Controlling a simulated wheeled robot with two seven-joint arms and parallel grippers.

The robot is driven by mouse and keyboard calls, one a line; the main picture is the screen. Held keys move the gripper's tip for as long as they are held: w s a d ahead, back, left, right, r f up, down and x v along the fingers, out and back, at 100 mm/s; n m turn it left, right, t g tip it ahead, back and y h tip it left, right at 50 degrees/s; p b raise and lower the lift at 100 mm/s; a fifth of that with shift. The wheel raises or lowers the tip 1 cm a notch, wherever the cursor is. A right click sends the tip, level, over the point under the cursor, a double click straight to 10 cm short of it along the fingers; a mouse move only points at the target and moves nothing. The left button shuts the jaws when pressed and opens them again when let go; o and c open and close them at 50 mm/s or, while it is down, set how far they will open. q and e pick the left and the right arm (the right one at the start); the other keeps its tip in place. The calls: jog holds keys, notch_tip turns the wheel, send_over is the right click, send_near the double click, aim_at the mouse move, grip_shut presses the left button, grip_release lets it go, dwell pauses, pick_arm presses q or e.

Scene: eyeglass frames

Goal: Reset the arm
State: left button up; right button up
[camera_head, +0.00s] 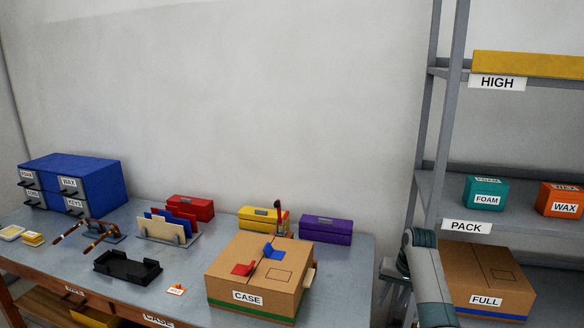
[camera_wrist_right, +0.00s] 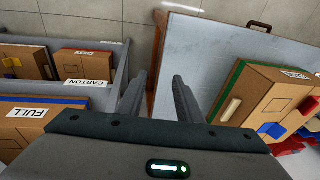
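My right arm comes in at the lower right of the head view. Its gripper (camera_head: 394,284) hangs fingers-down in the gap between the workbench (camera_head: 350,275) and the shelf rack. In the right wrist view the two fingers of this gripper (camera_wrist_right: 160,88) stand apart with nothing between them, over floor and the bench edge. My left arm and gripper do not show. Tortoiseshell eyeglass frames (camera_head: 97,237) rest on a small stand at the bench's left part.
A cardboard box marked CASE (camera_head: 250,297) sits near the bench's right end, close to my right gripper. The shelf rack (camera_head: 440,185) holds a FULL box (camera_head: 487,285). A black tray (camera_head: 128,267), blue drawers (camera_head: 95,182) and several coloured boxes stand on the bench.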

jog(key=s+f+h+b, duration=0.1)
jog(key=s+f, duration=0.3)
jog(key=f, duration=0.8)
jog(key=s+f+b, duration=0.1)
jog(key=s+f, duration=0.4)
jog(key=f, duration=0.7)
jog(key=s+f+n+b, duration=0.2)
jog(key=s+f, duration=1.6)
jog(key=f, duration=0.4)
jog(key=s+a+f+n+b, duration=0.1)
jog(key=s+f, duration=0.5)
jog(key=s, duration=0.4)
jog(key=s+f+n, duration=0.1)
jog(key=s+f, duration=0.6)
jog(key=s, duration=0.2)
jog(key=s+a+f+b, duration=0.1)
jog(key=s+f, duration=0.2)
jog(key=s, duration=1)
jog(key=s+a+f+n+g+b, duration=0.1)
jog(key=s+f, duration=0.2)
jog(key=s, duration=1)
jog(key=shift+s+a+n, duration=0.15)
jog(key=shift+s+n, duration=0.1)
jog(key=shift+n, duration=0.05)
